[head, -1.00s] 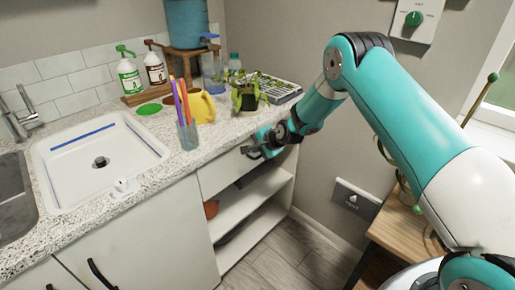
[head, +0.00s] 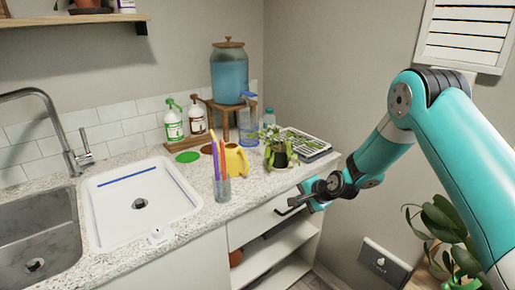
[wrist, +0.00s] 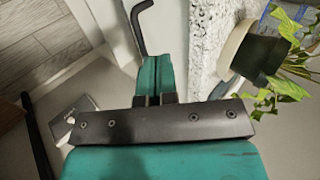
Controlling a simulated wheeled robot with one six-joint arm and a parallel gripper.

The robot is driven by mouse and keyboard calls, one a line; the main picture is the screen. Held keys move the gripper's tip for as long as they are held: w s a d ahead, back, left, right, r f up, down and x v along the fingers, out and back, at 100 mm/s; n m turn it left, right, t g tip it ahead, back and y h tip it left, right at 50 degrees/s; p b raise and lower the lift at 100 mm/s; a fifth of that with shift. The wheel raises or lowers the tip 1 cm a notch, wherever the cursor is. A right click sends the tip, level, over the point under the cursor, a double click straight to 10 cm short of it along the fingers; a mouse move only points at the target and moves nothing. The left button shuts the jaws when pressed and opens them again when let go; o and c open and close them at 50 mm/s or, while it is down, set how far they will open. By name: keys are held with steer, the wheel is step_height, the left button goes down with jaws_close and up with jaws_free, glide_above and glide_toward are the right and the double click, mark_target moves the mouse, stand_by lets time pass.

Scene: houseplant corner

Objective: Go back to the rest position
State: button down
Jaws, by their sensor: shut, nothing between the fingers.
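My gripper (head: 303,194) is shut with nothing in it. In the head view it hangs just off the front edge of the speckled counter (head: 254,199), near the right end, beside the drawer handle (head: 287,209). The wrist view shows its teal fingers (wrist: 158,78) pressed together, with the drawer handle (wrist: 139,30) beyond them. My arm reaches in from the right side of the head view.
A potted plant (head: 280,156) stands on the counter close to my gripper. A seedling tray (head: 304,143), yellow watering can (head: 236,160) and cup of pens (head: 221,188) are also there. A leafy plant (head: 445,230) is at lower right. Open shelves (head: 275,250) lie below.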

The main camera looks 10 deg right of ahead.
steer(key=s+a+r+n+g, duration=0.1)
steer(key=s+a+r+n, duration=0.2)
steer(key=s+r, duration=0.25)
steer(key=s+a+r+n+g+y, duration=0.1)
steer(key=s+a+r+n+g, duration=0.15)
steer(key=s+r, duration=0.35)
steer(key=s+a+r+n+g, duration=0.1)
steer(key=s+a+r+n, duration=0.3)
steer(key=r, duration=0.3)
steer(key=s+r+n+g, duration=0.1)
steer(key=s+r+n, duration=0.1)
steer(key=s, duration=0.6)
steer(key=s+d+r+n+g+h, duration=0.1)
steer(key=s+n, duration=0.3)
steer(key=s, duration=0.4)
steer(key=s+d+r+n+g, duration=0.1)
steer(key=s+r+n, duration=0.2)
steer(key=s, duration=0.5)
steer(key=shift+s+r+h, duration=0.3)
steer(key=shift+s, duration=0.05)
